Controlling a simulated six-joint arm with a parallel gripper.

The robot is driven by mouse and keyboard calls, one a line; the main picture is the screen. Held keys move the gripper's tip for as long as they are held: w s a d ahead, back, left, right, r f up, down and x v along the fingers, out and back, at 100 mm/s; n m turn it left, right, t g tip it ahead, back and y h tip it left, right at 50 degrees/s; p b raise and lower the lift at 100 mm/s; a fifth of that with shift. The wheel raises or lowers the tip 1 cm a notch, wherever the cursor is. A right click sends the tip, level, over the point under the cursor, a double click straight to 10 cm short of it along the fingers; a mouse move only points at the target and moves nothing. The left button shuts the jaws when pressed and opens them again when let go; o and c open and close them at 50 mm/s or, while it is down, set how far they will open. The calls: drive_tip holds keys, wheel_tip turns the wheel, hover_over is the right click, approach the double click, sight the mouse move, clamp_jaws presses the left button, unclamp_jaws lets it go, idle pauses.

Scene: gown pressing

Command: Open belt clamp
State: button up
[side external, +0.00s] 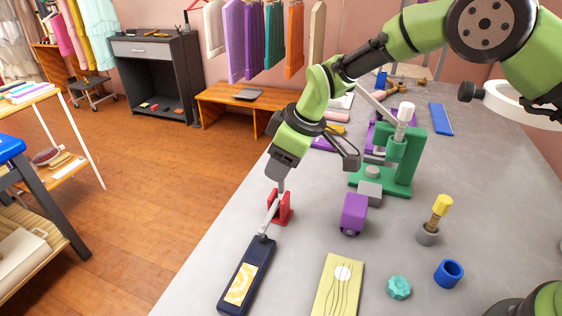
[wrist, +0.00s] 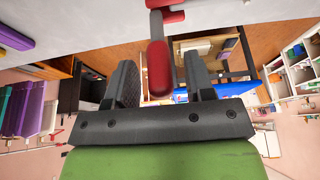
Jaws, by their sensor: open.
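A red clamp-like bracket (side external: 286,208) stands on the grey table in the side view, with a thin metal bar slanting down from it to a navy strip with a yellow patch (side external: 247,276). I take this as the belt clamp. My gripper (side external: 281,184) points down just above the bracket. In the wrist view, a rounded red handle (wrist: 158,68) reaches down toward the space between the two dark fingers of my gripper (wrist: 158,80). The fingers stand apart, with gaps visible beside the handle.
A green press (side external: 400,160) with a white-topped post stands behind, to the right. A purple block (side external: 354,213), a yellow board (side external: 338,285), a teal faceted piece (side external: 399,287), a blue cup (side external: 449,273) and a yellow-topped peg (side external: 440,206) occupy the table (side external: 210,270).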

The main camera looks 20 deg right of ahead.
drive_tip(key=shift+a+f, duration=0.1)
drive_tip(key=shift+f, duration=0.2)
clamp_jaws()
drive_tip(key=shift+w+d+f+m+g+y, duration=0.25)
drive_tip(key=shift+w+d+g+y, duration=0.35)
drive_tip(key=shift+g+y, duration=0.15)
drive_tip(key=shift+w+d+f+m+g+y, duration=0.1)
drive_tip(key=shift+w+d+m+g+y, duration=0.15)
drive_tip(key=shift+w+d+g+y, duration=0.4)
drive_tip(key=shift+s+a, duration=0.1)
drive_tip(key=shift+a, duration=0.05)
